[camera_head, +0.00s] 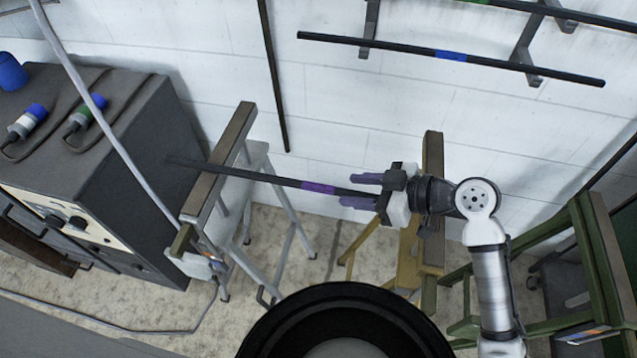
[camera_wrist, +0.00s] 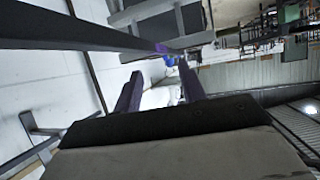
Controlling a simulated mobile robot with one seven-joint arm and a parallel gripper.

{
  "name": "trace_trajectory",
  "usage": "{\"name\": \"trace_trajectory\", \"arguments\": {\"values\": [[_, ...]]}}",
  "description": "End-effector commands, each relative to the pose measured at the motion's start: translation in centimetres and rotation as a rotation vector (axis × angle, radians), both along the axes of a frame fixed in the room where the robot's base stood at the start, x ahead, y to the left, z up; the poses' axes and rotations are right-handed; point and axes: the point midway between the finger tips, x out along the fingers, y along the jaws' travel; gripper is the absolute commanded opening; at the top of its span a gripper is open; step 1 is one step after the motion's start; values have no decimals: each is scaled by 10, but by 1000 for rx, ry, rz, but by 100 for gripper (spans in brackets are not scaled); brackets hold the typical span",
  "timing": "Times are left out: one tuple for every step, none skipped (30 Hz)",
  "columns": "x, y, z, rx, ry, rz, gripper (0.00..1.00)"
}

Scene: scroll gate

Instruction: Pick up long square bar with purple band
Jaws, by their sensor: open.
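The long dark square bar (camera_head: 262,177) with the purple band (camera_head: 318,187) lies across the left trestle (camera_head: 222,160), its left end reaching past it toward the grey cabinet. Its right part runs to my gripper (camera_head: 347,190), where its end is hidden. My gripper is open, its two purplish fingers pointing left on either side of the bar's line, right of the band. In the wrist view, the bar (camera_wrist: 75,33) crosses the upper left, and a bit of purple shows near its far end. The fingertips (camera_wrist: 159,68) are apart; I cannot tell whether they touch the bar.
A yellow trestle (camera_head: 433,155) stands under my wrist and a green one (camera_head: 600,250) at the right. A bar with a blue band (camera_head: 450,55) hangs on wall brackets. The grey cabinet (camera_head: 110,150) with plugs stands at left. A black round object (camera_head: 345,300) is at the bottom.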

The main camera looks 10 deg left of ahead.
Motion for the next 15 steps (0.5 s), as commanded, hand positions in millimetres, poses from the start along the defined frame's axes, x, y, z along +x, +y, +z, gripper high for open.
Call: {"name": "trace_trajectory", "arguments": {"values": [[1, 6, -2, 1, 1, 2, 41], [1, 8, -3, 1, -1, 1, 41], [2, 11, -5, 0, 0, 1, 41], [2, 12, -5, 0, 0, 1, 41], [2, 13, -6, 1, 0, 0, 41], [3, 15, -7, 1, 0, 0, 41], [4, 18, -7, 1, 0, 1, 41], [4, 21, -8, 1, 1, 2, 41], [6, 25, -10, 0, 1, 3, 41], [7, 30, -11, 1, 1, 3, 41], [8, 34, -13, 1, 3, 3, 41], [10, 39, -16, 1, 2, 2, 41], [11, 43, -18, 0, 2, 2, 41], [12, 47, -21, 0, 2, 1, 41], [13, 51, -23, 2, 2, 1, 41]]}}
